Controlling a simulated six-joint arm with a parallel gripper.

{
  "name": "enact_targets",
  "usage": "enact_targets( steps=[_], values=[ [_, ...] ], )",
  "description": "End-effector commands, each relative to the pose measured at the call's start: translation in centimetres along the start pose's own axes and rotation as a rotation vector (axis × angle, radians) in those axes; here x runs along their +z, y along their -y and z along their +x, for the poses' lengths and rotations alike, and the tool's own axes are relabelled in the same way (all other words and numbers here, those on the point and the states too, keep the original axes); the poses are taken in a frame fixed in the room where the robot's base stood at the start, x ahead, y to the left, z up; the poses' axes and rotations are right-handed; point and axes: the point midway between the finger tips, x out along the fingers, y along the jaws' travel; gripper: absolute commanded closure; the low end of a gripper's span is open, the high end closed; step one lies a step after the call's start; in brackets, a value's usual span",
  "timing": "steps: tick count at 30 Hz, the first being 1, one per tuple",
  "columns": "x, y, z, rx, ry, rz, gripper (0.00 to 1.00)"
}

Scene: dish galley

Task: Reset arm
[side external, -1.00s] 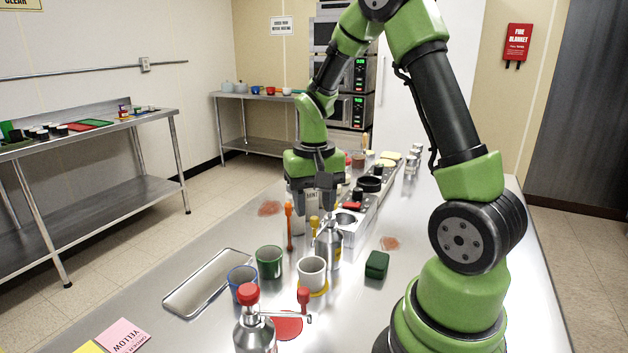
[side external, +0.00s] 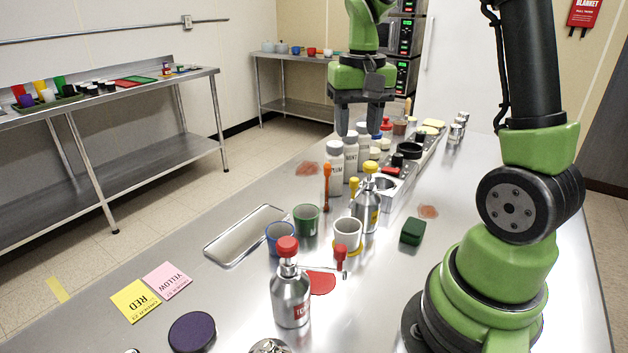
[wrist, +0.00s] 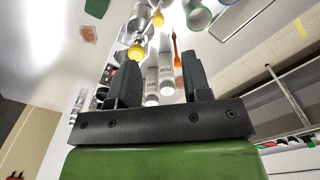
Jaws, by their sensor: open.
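My gripper (side external: 359,122) is open and empty, with its two fingers pointing down just above a row of white bottles near the far middle of the steel table. The nearest white bottle (side external: 335,169) stands upright, with another white bottle (side external: 351,156) behind it. In the wrist view the open gripper (wrist: 158,76) frames the white bottles (wrist: 166,75) beyond its fingers. An orange stirrer (side external: 327,187) stands next to the nearest bottle. A steel bottle with a yellow top (side external: 368,208) stands to the right.
A steel bottle with a red top (side external: 291,298), blue cup (side external: 280,238), green cup (side external: 306,219), white cup (side external: 347,235) and green box (side external: 413,231) stand nearer. An empty tray (side external: 246,236) lies left. Yellow (side external: 135,300) and pink (side external: 167,280) cards lie at the front left.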

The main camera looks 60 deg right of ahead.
Motion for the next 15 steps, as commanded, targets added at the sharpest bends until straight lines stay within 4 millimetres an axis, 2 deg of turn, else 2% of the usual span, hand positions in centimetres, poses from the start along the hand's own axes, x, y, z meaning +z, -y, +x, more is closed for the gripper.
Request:
enact_targets(
  steps=[5, 9, 15],
  values=[
    [2.8, 1.7, -2.6, -0.067, -0.086, -0.075, 0.56],
    [7.3, 3.2, -5.3, -0.176, -0.200, -0.183, 0.56],
    [13.6, 3.6, -7.2, -0.348, -0.339, -0.328, 0.56]
  ],
)
